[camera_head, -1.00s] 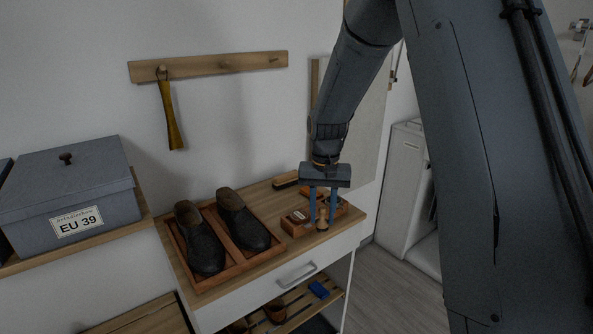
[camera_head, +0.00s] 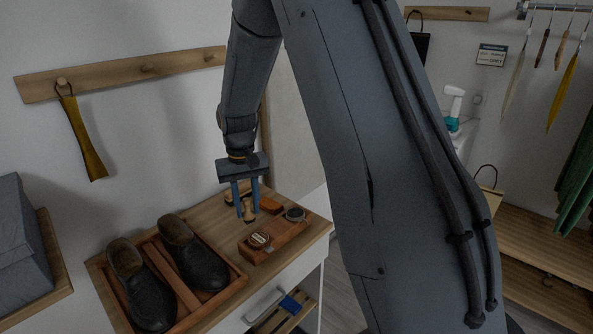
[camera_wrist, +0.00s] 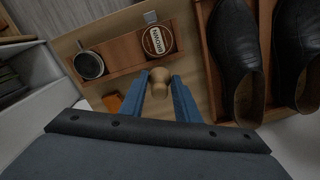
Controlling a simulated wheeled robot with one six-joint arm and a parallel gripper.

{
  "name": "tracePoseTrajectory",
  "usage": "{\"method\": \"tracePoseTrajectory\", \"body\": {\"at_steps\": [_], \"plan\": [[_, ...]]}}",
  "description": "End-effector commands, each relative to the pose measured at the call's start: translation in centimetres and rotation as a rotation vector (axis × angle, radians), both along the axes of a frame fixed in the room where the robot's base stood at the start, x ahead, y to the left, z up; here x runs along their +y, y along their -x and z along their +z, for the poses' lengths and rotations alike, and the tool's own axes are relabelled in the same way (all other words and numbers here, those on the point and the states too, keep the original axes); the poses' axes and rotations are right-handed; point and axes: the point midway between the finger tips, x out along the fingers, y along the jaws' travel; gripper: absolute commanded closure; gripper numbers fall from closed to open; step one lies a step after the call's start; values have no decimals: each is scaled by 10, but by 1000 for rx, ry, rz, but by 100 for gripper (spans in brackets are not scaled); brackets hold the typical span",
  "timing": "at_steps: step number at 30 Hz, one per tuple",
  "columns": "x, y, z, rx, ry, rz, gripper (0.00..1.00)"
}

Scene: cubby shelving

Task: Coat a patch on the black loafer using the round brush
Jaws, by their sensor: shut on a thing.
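My gripper (camera_head: 248,212) is shut on the round brush (camera_head: 249,211), whose pale wooden knob shows between the blue fingers. In the wrist view the knob (camera_wrist: 159,82) also sits between the fingertips; its bristles are hidden. Two black loafers stand side by side in a divided wooden tray (camera_head: 236,283), left of my gripper in the head view: the left loafer (camera_head: 147,292) and the right loafer (camera_head: 198,264). In the wrist view they are at the upper right, apart from my gripper. I cannot tell which loafer the task means.
A wooden caddy (camera_head: 258,257) with a round polish tin (camera_head: 259,240) and a dark cup (camera_head: 295,214) stands in front of my gripper. An orange-brown block (camera_head: 270,204) lies close beside it. A yellow shoehorn (camera_head: 84,140) hangs on the wall. Bare bench lies between tray and caddy.

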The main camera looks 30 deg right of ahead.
Motion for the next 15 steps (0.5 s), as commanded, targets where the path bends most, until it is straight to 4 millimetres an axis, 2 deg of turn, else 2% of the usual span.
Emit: {"method": "tracePoseTrajectory", "body": {"at_steps": [5, 15], "plan": [[-22, -1, 12, -6, 3, 324, 93], [-85, -13, 20, -12, -14, 984, 93]]}}
